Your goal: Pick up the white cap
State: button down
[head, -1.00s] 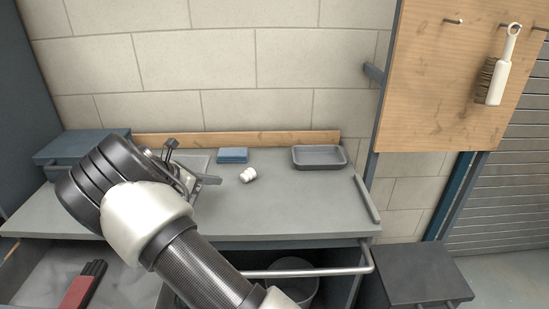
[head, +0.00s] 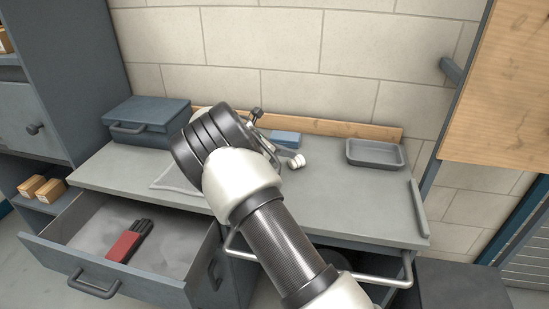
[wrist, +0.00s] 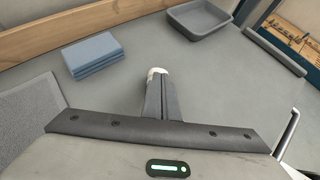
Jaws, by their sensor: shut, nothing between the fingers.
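The small white cap (head: 297,161) lies on the grey worktop, just right of my gripper in the head view. In the wrist view the cap (wrist: 156,72) shows only as a white edge beyond my fingertips, which hide most of it. My gripper (wrist: 161,80) has its two dark fingers together with nothing between them, pointing toward the cap. In the head view my gripper (head: 277,154) is partly hidden by my own wrist. I cannot tell whether the fingertips touch the cap.
A blue folded cloth (wrist: 94,55) lies behind the cap, to its left. A grey tray (head: 375,153) stands to the right. A blue toolbox (head: 147,122) is at the back left. An open drawer (head: 85,273) holds a red-and-black item (head: 128,241). The worktop's (head: 350,205) front right is clear.

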aim_at(295, 160)
jog(key=d, duration=0.1)
jog(key=w+d, duration=0.1)
jog(key=d, duration=0.1)
jog(key=shift+w, duration=0.25)
jog(key=shift+w+f, duration=0.1)
jog(key=shift+f, duration=0.75)
jog(key=shift+f, duration=0.1)
jog(key=s+a+p, duration=0.1)
jog(key=s+a, duration=0.2)
jog(key=a, duration=0.3)
jog(key=s+a+p, duration=0.1)
jog(key=s+a, duration=0.3)
jog(key=a, duration=0.3)
jog(key=s+a+p, duration=0.1)
jog(key=s+a, duration=0.2)
jog(key=a, duration=0.3)
jog(key=shift+s+a, duration=0.2)
jog(key=shift+a, duration=0.05)
jog(key=shift+w+d, duration=0.1)
jog(key=shift+d, duration=0.2)
jog(key=shift+r, duration=0.2)
